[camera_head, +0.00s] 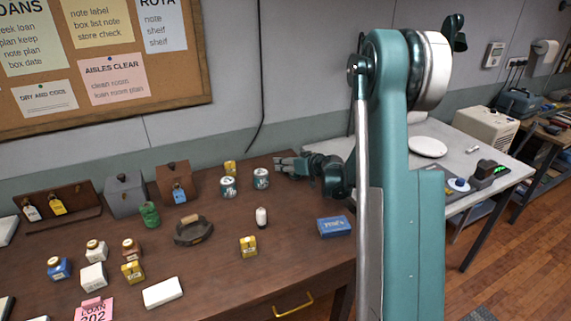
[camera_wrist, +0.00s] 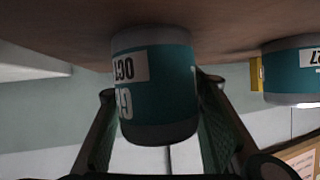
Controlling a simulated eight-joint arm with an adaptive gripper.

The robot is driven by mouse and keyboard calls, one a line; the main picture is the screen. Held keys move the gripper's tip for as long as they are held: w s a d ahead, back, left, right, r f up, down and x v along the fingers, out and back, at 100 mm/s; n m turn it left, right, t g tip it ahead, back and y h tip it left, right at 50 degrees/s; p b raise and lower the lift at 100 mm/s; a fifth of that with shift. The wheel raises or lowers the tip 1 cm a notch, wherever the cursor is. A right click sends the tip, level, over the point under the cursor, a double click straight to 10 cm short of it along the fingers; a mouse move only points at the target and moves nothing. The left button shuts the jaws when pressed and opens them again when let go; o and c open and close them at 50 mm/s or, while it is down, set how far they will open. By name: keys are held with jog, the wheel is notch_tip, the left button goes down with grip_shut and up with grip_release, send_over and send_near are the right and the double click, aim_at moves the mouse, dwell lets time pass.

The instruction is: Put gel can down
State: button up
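A teal-and-white can (camera_head: 261,178) stands upright on the brown table, just left of my gripper (camera_head: 279,166). In the wrist view, which is upside down, the same can (camera_wrist: 154,85) stands with its base at the tabletop, in front of and between my two spread fingers (camera_wrist: 158,115). Its label is partly legible and inverted. My gripper looks open, and in the head view a small gap shows between fingertips and can. A second similar can (camera_head: 228,187) stands to its left; it also shows at the right of the wrist view (camera_wrist: 292,70).
A yellow box (camera_head: 230,168) stands behind the two cans. A white bottle (camera_head: 262,217), yellow jar (camera_head: 248,246) and blue box (camera_head: 334,227) stand nearer the front. A dark strap-like ring (camera_head: 193,231) lies to the left. Bare tabletop lies in front of the cans.

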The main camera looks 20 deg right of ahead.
jog(key=shift+r, duration=0.1)
jog(key=p+v, duration=0.2)
jog(key=v, duration=1)
jog(key=shift+p, duration=0.35)
jog(key=shift+a, duration=0.1)
dwell(0.3)
jog(key=shift+s+a+r, duration=0.3)
jog(key=shift+a+r, duration=0.15)
jog(key=shift+a, duration=0.15)
jog(key=s+a+r+g, duration=0.2)
jog(key=s+a+r, duration=0.3)
jog(key=s+a, duration=0.35)
jog(key=s+a+r+g, duration=0.1)
jog(key=s+a+r, duration=0.55)
jog(key=a, duration=0.25)
jog(key=s+a+g+h, duration=0.1)
jog(key=s+a, duration=0.3)
jog(key=s, duration=1)
jog(key=s+a+m+g+h, duration=0.1)
jog(key=s+a, duration=0.3)
jog(key=s, duration=1)
jog(key=shift+s+a+m+h, duration=0.15)
jog(key=shift+s+m+h, duration=0.2)
jog(key=shift+h, duration=0.45)
